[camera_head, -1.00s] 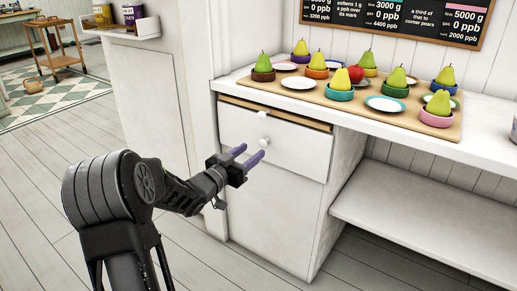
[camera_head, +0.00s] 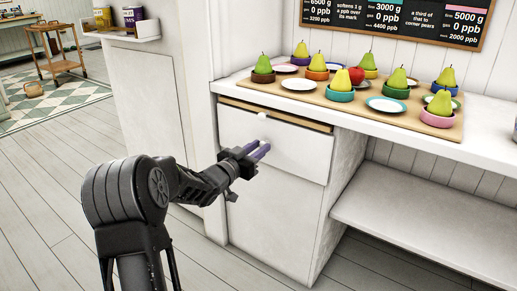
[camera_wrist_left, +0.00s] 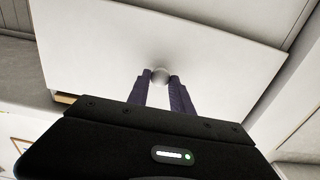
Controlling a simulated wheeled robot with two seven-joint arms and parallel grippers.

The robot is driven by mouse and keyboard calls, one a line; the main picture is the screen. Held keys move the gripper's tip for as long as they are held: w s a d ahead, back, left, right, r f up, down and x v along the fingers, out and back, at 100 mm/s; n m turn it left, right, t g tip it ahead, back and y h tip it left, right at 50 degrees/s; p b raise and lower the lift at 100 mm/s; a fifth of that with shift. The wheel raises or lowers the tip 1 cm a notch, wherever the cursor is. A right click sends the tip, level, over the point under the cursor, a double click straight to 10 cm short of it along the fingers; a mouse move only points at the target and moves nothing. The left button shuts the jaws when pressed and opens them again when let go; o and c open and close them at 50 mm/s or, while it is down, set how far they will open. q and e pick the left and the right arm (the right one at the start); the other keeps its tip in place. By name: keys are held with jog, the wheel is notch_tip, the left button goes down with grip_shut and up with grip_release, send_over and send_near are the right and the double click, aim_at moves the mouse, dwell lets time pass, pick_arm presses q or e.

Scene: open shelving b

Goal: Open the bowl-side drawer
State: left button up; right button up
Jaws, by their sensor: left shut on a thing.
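A white drawer front (camera_head: 300,152) is in the cabinet under the counter in the head view. A strip of wood shows along its top. A small white knob (camera_head: 262,115) shows near the front's top edge. My left gripper (camera_head: 260,150) is at the drawer front, just below that knob. In the left wrist view, its purple fingers (camera_wrist_left: 160,84) are shut on a round knob (camera_wrist_left: 160,75) on the white front (camera_wrist_left: 110,45). In the head view the fingers hide this lower knob. My right gripper is not in view.
On the counter (camera_head: 490,137), a wooden board (camera_head: 330,100) bears several pears in coloured bowls, plates and a red apple (camera_head: 357,75). An open white shelf (camera_head: 420,215) is right of the cabinet. Wooden floor lies clear at the left.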

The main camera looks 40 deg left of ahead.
pick_arm(q)
grip_shut()
dwell(0.9)
